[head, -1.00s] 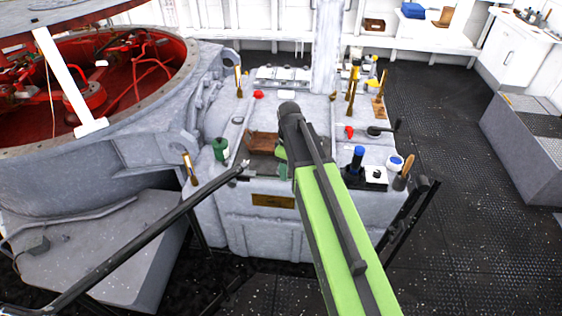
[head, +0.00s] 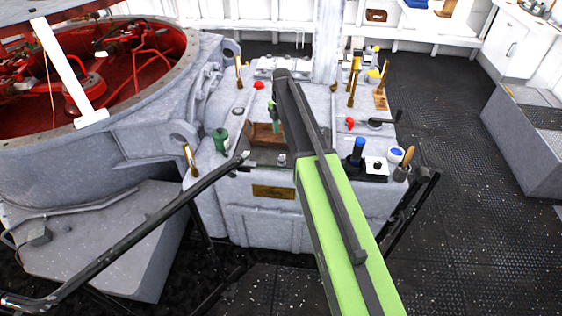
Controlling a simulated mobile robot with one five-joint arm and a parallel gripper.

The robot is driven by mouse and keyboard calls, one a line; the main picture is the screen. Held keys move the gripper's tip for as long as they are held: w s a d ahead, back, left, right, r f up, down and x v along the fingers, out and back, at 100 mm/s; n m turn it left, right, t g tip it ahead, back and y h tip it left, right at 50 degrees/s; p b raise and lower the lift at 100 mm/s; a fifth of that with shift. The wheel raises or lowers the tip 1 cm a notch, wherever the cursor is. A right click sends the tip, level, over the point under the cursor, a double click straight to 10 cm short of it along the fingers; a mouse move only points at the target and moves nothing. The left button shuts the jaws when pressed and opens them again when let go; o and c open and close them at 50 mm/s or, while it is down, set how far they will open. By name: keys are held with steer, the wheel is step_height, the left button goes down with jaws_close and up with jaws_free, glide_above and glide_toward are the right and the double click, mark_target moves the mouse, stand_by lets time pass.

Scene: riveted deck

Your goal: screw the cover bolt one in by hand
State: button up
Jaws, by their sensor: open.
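I cannot pick out cover bolt one for sure. A small pale piece (head: 281,159), too small to identify, shows at the front edge of an open recess (head: 262,156) in the top of the grey machine housing (head: 230,205). A brown part (head: 264,134) shows inside the recess. My green and dark arm reaches up over the housing, its elbow above the right side of the recess. My gripper's fingers are hidden behind the arm, so I cannot see what they touch.
A green-capped fitting (head: 220,140) stands left of the recess. A blue-topped lever (head: 358,150), a white-and-blue pot (head: 395,155) and a crank (head: 385,120) stand to the right. A dark handrail (head: 130,235) crosses the front left. The right deck (head: 450,200) is clear.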

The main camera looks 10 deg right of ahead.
mark_target(281, 158)
step_height(281, 158, down, 14)
steer(key=b, duration=1.2)
steer(key=shift+r, duration=0.15)
steer(key=shift+r, duration=0.1)
steer(key=shift+c, duration=0.2)
jaws_close()
steer(key=shift+a, duration=0.15)
